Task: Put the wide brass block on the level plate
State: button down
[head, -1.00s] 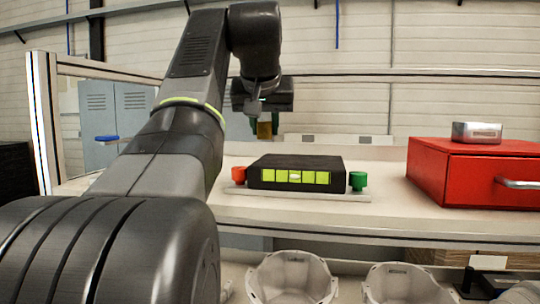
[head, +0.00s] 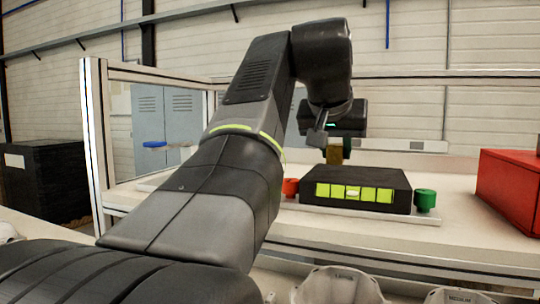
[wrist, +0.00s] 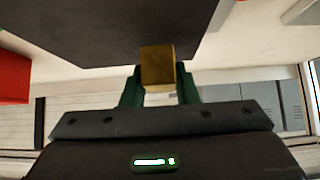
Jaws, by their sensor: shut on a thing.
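My gripper (head: 335,148) is shut on a brass block (head: 334,154), which hangs below the jaws. In the wrist view the block (wrist: 157,66) sits between two green fingers (wrist: 158,84). A black slab-like unit (head: 390,186) with a row of lime-green segments along its front, the middle one brighter, looks like the level plate. It lies on a pale base strip on the bench. The block appears behind the unit's back-left edge in the head view; whether they touch cannot be told. In the wrist view the dark surface (wrist: 95,25) fills the top.
A red knob (head: 290,187) and a green knob (head: 425,200) flank the black unit. A red box (head: 508,188) stands at the right. White helmet shells (head: 338,287) sit below the bench front.

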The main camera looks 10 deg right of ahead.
jog(key=shift+f, duration=0.7)
jog(key=shift+f, duration=0.15)
jog(key=c, duration=1.1)
grip_release()
jog(key=shift+r, duration=0.25)
jog(key=v, duration=1.2)
jog(key=shift+f, duration=0.1)
